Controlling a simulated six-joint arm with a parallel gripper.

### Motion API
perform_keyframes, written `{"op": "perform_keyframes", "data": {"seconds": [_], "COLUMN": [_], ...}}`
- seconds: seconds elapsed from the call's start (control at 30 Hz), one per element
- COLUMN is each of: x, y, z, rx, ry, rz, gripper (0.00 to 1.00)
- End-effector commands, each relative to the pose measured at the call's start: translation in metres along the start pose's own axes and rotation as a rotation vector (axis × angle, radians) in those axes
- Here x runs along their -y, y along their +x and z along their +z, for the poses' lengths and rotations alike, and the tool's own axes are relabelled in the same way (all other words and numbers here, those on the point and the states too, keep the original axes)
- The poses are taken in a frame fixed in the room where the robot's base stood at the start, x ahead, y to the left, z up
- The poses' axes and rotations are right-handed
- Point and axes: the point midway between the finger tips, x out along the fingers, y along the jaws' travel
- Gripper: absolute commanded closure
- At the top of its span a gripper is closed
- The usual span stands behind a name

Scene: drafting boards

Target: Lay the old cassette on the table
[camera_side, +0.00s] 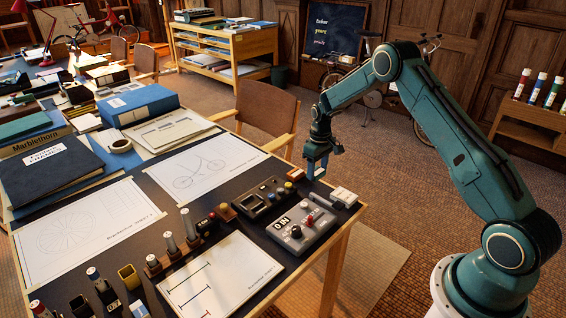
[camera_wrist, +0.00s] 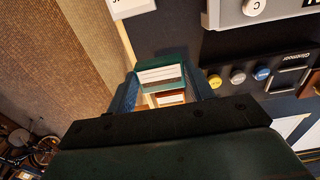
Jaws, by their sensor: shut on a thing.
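My gripper (camera_side: 317,170) hangs low at the right-hand edge of the table (camera_side: 225,148), pointing down. In the wrist view its blue fingers (camera_wrist: 163,84) are shut on what looks like the cassette (camera_wrist: 160,74), a small dark-green piece with a white, lined label. A reddish-brown and white patch shows just below the label. In the side view the cassette is mostly hidden by the fingers. I cannot tell whether it touches the table.
A grey control box (camera_side: 300,228) and a dark device with coloured buttons (camera_side: 266,196) stand near the gripper. A small white block (camera_side: 344,197) sits at the table's corner. A chair (camera_side: 266,115) is behind. Drawing sheets (camera_side: 192,165) lie flat on the table.

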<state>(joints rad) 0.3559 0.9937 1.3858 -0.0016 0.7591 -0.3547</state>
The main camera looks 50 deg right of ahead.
Motion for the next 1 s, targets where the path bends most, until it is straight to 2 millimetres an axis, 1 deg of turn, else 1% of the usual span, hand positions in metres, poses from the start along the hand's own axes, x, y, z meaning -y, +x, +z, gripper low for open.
{"op": "perform_keyframes", "data": {"seconds": [0.1,0.4,0.6,1.0], "x": [0.0,0.0,0.0,0.0], "y": [0.009,0.026,0.03,0.03], "z": [0.0,0.0,0.0,0.0], "rx": [0.001,0.0,0.0,0.0], "ry": [0.0,0.0,0.0,0.0], "rz": [0.0,0.0,0.0,0.0], "gripper": [0.71,0.71,0.71,0.71]}}
